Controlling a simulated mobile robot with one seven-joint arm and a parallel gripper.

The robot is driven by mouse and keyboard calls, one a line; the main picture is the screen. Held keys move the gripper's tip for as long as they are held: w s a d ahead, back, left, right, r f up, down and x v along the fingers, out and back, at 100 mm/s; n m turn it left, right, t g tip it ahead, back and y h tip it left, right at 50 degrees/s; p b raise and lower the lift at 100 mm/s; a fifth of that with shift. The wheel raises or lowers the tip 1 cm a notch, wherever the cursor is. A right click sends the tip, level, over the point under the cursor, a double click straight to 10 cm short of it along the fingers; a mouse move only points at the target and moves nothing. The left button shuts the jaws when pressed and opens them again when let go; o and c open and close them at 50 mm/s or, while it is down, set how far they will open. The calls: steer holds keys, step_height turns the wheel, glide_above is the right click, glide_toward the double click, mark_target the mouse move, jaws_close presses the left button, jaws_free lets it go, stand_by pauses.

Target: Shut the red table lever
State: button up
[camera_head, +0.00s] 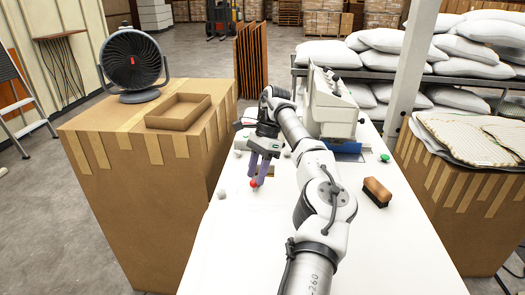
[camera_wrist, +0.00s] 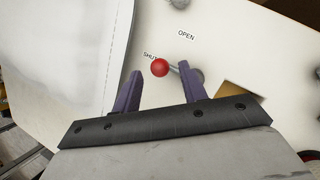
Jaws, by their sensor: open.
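The red ball knob of the table lever (camera_head: 253,183) is on the white table, just below my gripper's fingertips in the head view. In the wrist view the red knob (camera_wrist: 160,68) sits beside the printed word SHUT, with the word OPEN farther up and right. A grey lever rod runs from the knob rightward to a grey pivot, partly behind the right finger. My gripper (camera_head: 260,176) points down with its purple fingers apart. In the wrist view the knob appears between the fingertips (camera_wrist: 160,72). I cannot tell whether either finger touches it.
The white table (camera_head: 230,262) has a brush (camera_head: 377,192), a green button (camera_head: 384,158) and a white machine (camera_head: 332,105) to the right and back. A cardboard box (camera_head: 150,190) with a fan (camera_head: 133,60) and tray (camera_head: 178,111) stands left. The front table is clear.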

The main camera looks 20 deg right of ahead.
steer(key=p+v, duration=0.7)
steer(key=v, duration=0.1)
steer(key=shift+r, duration=0.25)
steer(key=shift+f, duration=0.1)
stand_by(0.4)
